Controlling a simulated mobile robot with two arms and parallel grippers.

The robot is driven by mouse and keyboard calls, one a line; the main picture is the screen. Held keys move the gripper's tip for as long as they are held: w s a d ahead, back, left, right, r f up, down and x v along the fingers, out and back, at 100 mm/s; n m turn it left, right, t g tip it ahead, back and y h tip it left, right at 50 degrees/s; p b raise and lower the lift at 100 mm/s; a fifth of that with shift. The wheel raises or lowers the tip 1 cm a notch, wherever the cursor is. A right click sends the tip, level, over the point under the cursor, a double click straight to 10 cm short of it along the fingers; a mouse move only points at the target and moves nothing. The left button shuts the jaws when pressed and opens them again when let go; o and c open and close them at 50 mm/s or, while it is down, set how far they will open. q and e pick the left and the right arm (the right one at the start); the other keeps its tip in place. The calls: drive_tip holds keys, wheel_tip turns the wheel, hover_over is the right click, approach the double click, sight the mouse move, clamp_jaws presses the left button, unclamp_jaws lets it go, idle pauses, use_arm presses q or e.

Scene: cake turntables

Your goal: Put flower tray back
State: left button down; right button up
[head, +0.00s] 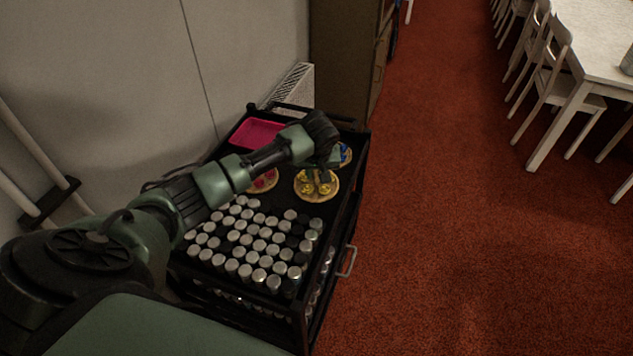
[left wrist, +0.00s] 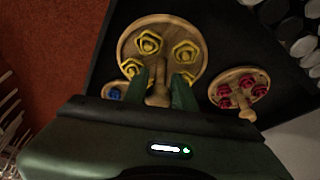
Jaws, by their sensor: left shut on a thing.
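A round wooden tray with several yellow flowers (head: 318,199) is on the black cart top, and it fills the upper middle of the left wrist view (left wrist: 165,25). My left gripper (left wrist: 162,88) is shut on the tray's wooden knob or handle. In the head view, my left gripper (head: 322,168) is above the far part of this tray and partly hides it. I cannot tell whether the tray touches the cart top. My right gripper is not in view.
A tray with red flowers (head: 264,184) and one with blue flowers (head: 346,153) flank it on the black cart (head: 350,205). Several silver-lidded jars (head: 262,245) fill the near part. A pink bin (head: 256,133) stands behind. Red carpet (head: 450,230) is open to the right.

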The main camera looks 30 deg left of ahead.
sight(317, 181)
use_arm(q)
wheel_tip(317, 181, down, 4)
drive_tip(key=shift+r, duration=0.2)
drive_tip(key=shift+f, duration=0.3)
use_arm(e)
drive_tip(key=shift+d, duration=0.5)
use_arm(q)
drive_tip(key=c, duration=1.1)
unclamp_jaws()
drive_tip(key=shift+f, duration=0.15)
drive_tip(key=shift+c, duration=0.2)
drive_tip(key=shift+s+d+r, duration=0.1)
drive_tip(key=shift+d+r, duration=0.05)
drive_tip(key=shift+r, duration=0.35)
drive_tip(key=v, duration=1.1)
drive_tip(key=shift+r, duration=0.2)
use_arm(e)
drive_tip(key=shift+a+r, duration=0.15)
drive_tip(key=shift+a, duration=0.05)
